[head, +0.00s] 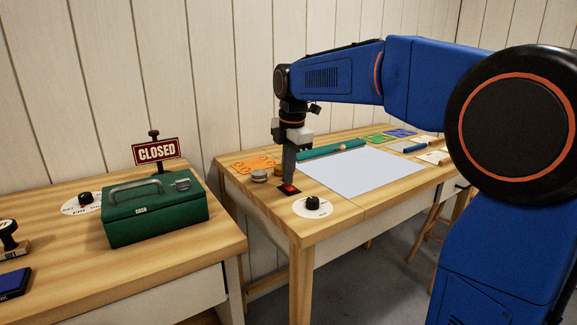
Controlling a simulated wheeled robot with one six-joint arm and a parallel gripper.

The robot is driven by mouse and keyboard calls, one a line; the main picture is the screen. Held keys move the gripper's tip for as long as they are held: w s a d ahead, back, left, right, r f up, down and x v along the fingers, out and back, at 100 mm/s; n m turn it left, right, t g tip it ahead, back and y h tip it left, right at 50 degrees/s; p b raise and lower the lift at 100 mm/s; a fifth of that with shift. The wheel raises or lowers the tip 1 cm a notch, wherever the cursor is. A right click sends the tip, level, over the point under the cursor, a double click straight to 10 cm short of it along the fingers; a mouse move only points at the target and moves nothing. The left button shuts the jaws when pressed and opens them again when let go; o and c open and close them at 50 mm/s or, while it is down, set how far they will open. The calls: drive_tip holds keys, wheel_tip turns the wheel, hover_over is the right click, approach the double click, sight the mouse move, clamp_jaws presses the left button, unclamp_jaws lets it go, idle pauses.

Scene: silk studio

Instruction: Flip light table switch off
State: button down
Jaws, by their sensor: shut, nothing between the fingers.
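The light table switch (289,189) is a small red rocker on a black plate, set in the wooden table top near its front left corner. My gripper (289,183) points straight down at it, shut and empty. Its fingertips are at the red rocker and hide part of it; I cannot tell whether they touch it. The light table panel (362,172) is a pale bluish-white sheet to the right of the switch. I cannot tell from its look whether it is lit.
A black knob on a white dial (312,206) sits just right of the switch. A round metal tin (260,176) and orange stencil (252,164) lie behind it. A green roll (330,149) lies behind the panel. A green cash box (155,210) stands on the left table, across a gap.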

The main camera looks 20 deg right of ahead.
drive_tip(key=shift+f, duration=0.1)
drive_tip(key=shift+w+f, duration=0.1)
drive_tip(key=shift+f, duration=0.15)
idle(0.3)
drive_tip(key=shift+s+d, duration=0.2)
drive_tip(key=shift+s, duration=0.6)
drive_tip(key=shift+r, duration=0.6)
wheel_tip(320, 180, up, 13)
drive_tip(key=s, duration=0.1)
drive_tip(key=shift+s+d, duration=0.25)
